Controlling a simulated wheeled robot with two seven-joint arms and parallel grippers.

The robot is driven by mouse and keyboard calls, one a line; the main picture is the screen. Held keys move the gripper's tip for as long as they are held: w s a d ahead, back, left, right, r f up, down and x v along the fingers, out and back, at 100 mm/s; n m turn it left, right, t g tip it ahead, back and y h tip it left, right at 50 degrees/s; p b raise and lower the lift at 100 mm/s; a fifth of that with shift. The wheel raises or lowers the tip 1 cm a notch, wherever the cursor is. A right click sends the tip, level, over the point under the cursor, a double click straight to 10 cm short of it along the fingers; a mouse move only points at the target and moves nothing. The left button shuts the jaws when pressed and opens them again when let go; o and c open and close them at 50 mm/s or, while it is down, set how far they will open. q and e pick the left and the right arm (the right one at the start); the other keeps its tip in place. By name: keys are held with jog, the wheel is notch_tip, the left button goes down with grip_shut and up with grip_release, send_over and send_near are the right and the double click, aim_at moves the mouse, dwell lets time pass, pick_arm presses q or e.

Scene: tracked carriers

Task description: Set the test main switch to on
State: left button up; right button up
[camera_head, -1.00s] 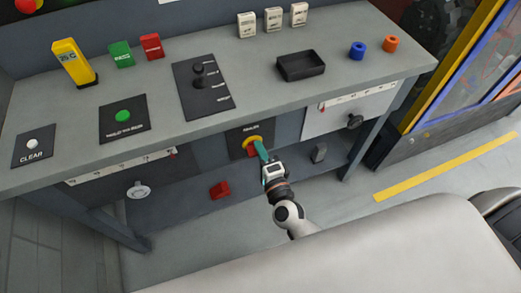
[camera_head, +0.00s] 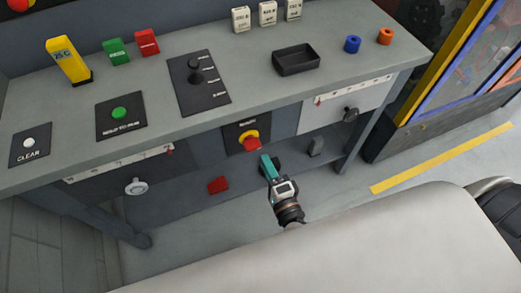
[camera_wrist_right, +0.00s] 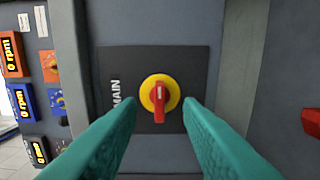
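The main switch (camera_head: 249,141) is a red handle on a yellow disc, set on a dark plate on the bench's front. In the right wrist view the switch (camera_wrist_right: 159,94) is in the middle, its red handle along the picture's vertical, beside the word MAIN. My right gripper (camera_head: 269,163) has teal fingers and is just below and right of the switch in the head view. In the wrist view its fingers (camera_wrist_right: 159,112) are apart, one on either side of the switch in the picture, with nothing between them touching. My left gripper is not in view.
On the bench top (camera_head: 165,132) are a lever plate (camera_head: 203,95), a green button plate (camera_head: 120,117), a CLEAR button (camera_head: 30,144) and a black tray (camera_head: 297,60). A round knob (camera_head: 136,187) and another (camera_head: 350,114) stick out of the front. A red block (camera_head: 217,185) is below.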

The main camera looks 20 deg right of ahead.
jog(key=shift+s, duration=2.4)
jog(key=s+d+f+n+g+y+p, duration=0.1)
jog(key=s+f+n+g, duration=0.25)
jog(key=f, duration=0.45)
jog(key=s+f+n+g+p, duration=0.2)
jog(key=f+n, duration=0.3)
jog(key=f, duration=0.3)
jog(key=s+d+f+n+g+y+p, duration=0.1)
jog(key=s+f+n+g, duration=0.25)
jog(key=f, duration=0.45)
jog(key=s+d+f+n+g+h+p, duration=0.1)
jog(key=s+d+f+n+g, duration=0.2)
jog(key=s, duration=0.5)
jog(key=s+d+f+n+g+h+p, duration=0.1)
jog(key=s+d+f+n+g, duration=0.2)
jog(key=s+f+n+g, duration=0.2)
jog(key=s+f, duration=0.2)
jog(key=s, duration=0.2)
jog(key=shift+s+d+h, duration=0.25)
jog(key=shift+d+h, duration=0.05)
jog(key=shift+d, duration=0.1)
